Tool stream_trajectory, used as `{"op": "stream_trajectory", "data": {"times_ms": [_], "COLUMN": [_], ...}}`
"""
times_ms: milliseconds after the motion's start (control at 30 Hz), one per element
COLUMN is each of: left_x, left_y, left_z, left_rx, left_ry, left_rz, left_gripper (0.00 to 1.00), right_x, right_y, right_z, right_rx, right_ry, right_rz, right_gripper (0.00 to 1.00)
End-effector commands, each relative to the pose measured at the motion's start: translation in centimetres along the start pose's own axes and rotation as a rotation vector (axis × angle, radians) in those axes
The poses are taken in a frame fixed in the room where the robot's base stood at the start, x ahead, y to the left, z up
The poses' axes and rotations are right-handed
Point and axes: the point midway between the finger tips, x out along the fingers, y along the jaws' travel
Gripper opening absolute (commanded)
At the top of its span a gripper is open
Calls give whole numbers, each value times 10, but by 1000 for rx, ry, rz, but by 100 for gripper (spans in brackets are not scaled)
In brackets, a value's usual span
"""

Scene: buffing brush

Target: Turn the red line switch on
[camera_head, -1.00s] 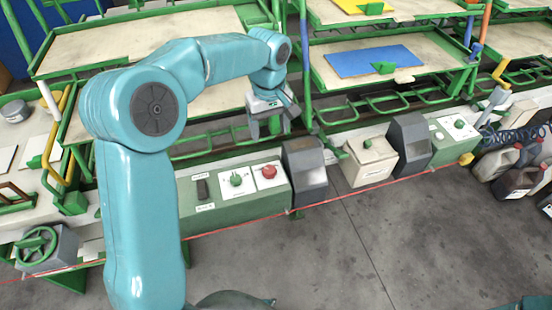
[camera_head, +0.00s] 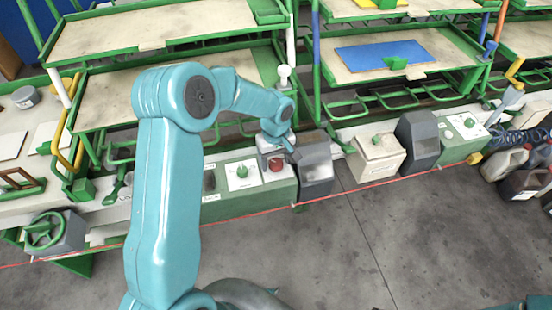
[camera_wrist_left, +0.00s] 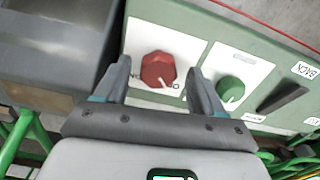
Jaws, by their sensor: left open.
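The red switch (camera_head: 276,165) is a red knob on a white plate on the green control box (camera_head: 250,201). In the left wrist view the red knob (camera_wrist_left: 158,70) shows large, between and just beyond my two fingertips. My left gripper (camera_wrist_left: 163,75) is open, with one finger on each side of the knob; I cannot tell if either touches it. In the head view my left gripper (camera_head: 279,148) is over the red knob and partly hides its plate. My right gripper is not in view.
A green knob (camera_head: 242,171) on a white plate sits beside the red one, and a dark lever switch (camera_wrist_left: 283,97) lies further along. A grey sloped box (camera_head: 316,163) stands close on the right. A red line (camera_head: 345,191) runs along the front. The floor in front is clear.

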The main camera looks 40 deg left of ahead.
Motion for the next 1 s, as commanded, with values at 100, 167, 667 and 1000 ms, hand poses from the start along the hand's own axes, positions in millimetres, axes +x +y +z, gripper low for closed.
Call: {"op": "stream_trajectory", "data": {"times_ms": [100, 167, 667, 1000], "left_x": [3, 3, 3, 4], "left_y": [1, 1, 1, 1], "left_z": [-1, -1, -1, -1], "left_rx": [0, 0, 6, 140], "left_ry": [0, 1, 0, 1], "left_rz": [0, 1, 0, 0], "left_gripper": [69, 69, 13, 13], "right_x": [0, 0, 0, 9], "right_y": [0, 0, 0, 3], "right_z": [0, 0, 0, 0], "right_rx": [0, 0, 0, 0], "right_ry": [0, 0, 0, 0], "right_rz": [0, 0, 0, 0], "right_gripper": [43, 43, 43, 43]}}
